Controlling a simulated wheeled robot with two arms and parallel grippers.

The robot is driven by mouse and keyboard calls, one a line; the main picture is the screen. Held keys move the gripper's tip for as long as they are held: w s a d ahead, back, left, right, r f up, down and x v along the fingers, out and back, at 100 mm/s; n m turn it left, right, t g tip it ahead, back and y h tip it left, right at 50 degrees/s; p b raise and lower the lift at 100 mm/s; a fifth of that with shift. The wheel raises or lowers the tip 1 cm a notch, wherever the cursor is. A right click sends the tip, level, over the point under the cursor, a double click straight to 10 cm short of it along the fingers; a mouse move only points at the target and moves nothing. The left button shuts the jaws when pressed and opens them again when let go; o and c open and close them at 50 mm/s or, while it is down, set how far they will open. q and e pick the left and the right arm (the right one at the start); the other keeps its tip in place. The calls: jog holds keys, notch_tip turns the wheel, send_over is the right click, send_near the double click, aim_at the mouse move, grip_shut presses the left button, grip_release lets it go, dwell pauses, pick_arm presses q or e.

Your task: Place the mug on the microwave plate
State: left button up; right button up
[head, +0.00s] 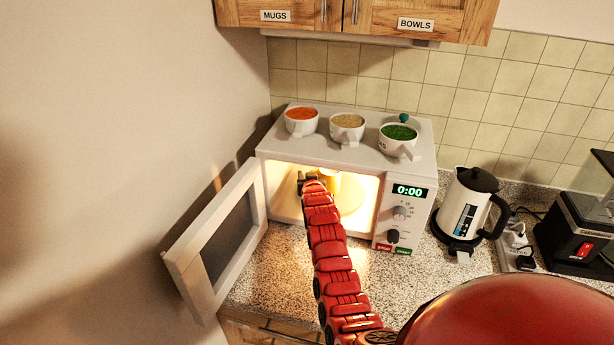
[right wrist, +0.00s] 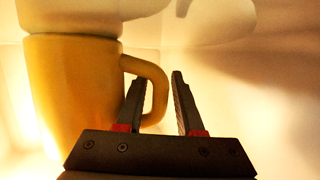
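The yellow mug (head: 332,180) is inside the open, lit microwave, towards the back of the round plate (head: 350,200). It looks upright and seems to stand on the plate, though my arm hides part of it. In the right wrist view the mug (right wrist: 70,95) is on the left, with its handle pointing right. My right gripper (head: 309,180) is inside the microwave beside the mug. Its two fingers (right wrist: 158,80) are apart; the left one overlaps the handle in the picture. Whether it touches the handle I cannot tell. My left gripper is not in view.
The microwave door (head: 215,240) stands open on the left. Three bowl-like cups of food, one with orange contents (head: 301,121), stand on the microwave (head: 280,140). A kettle (head: 464,208) and a dark coffee machine (head: 580,235) stand to the right. Cabinets (head: 420,20) hang above.

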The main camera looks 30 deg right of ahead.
jog(key=shift+o, duration=0.5)
jog(key=shift+r, duration=0.1)
jog(key=shift+s+a, duration=0.15)
jog(key=shift+s, duration=0.15)
jog(key=b+v, duration=0.3)
jog(key=v, duration=0.6)
jog(key=shift+s+a+r, duration=0.1)
jog(key=shift+s+a, duration=0.1)
jog(key=shift+s, duration=0.1)
jog(key=shift+v, duration=0.8)
jog(key=shift+r, duration=0.15)
